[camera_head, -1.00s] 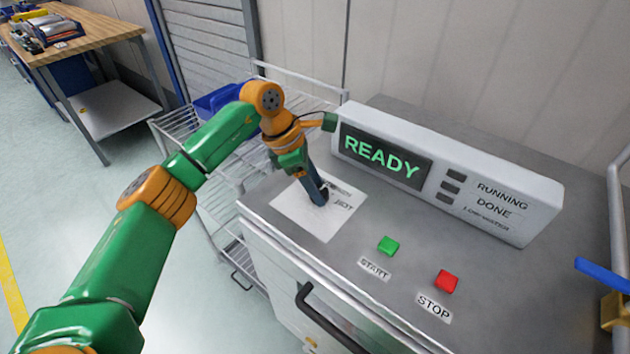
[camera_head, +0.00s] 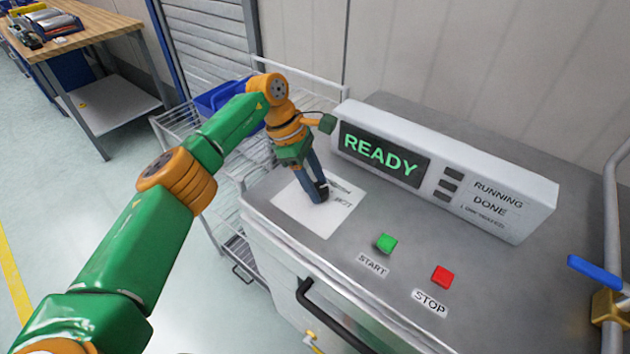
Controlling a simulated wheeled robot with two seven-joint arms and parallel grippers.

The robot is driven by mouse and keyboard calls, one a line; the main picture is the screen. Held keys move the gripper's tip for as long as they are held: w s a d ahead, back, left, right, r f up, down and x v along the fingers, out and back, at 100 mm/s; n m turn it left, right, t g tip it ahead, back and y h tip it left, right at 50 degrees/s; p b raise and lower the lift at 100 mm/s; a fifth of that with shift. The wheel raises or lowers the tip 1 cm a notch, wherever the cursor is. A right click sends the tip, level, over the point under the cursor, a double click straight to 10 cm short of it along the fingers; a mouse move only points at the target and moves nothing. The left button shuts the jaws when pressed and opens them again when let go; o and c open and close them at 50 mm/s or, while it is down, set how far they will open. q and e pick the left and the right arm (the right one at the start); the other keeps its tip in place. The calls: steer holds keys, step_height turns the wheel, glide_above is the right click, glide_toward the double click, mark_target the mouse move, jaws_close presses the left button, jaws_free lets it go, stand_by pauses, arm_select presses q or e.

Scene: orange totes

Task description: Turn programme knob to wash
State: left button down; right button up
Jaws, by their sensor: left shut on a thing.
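My left gripper (camera_head: 317,192) points down at the white dial plate (camera_head: 296,212) on top of the grey machine. It is shut on the programme knob (camera_head: 323,191), a small dark piece mostly hidden by the fingers. Printed labels show on the plate to the right of the fingers; one seems to read "HOT", the others are too small or covered. I cannot tell which label the knob points at. The display (camera_head: 380,158) reads "READY" in green. My right gripper is out of view.
A green START button (camera_head: 386,243) and a red STOP button (camera_head: 442,277) stand on the machine top, right of the plate. A dark handle (camera_head: 330,318) is on the front. A wire rack with a blue bin (camera_head: 222,96) stands behind my left arm. A blue lever (camera_head: 594,269) is at the right.

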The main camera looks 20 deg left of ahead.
arm_select(q)
steer(key=shift+f, duration=0.1)
steer(key=shift+c, duration=1.5)
jaws_free()
steer(key=shift+d, duration=0.1)
steer(key=shift+r, duration=0.35)
steer(key=v, duration=0.6)
steer(key=shift+r, duration=0.2)
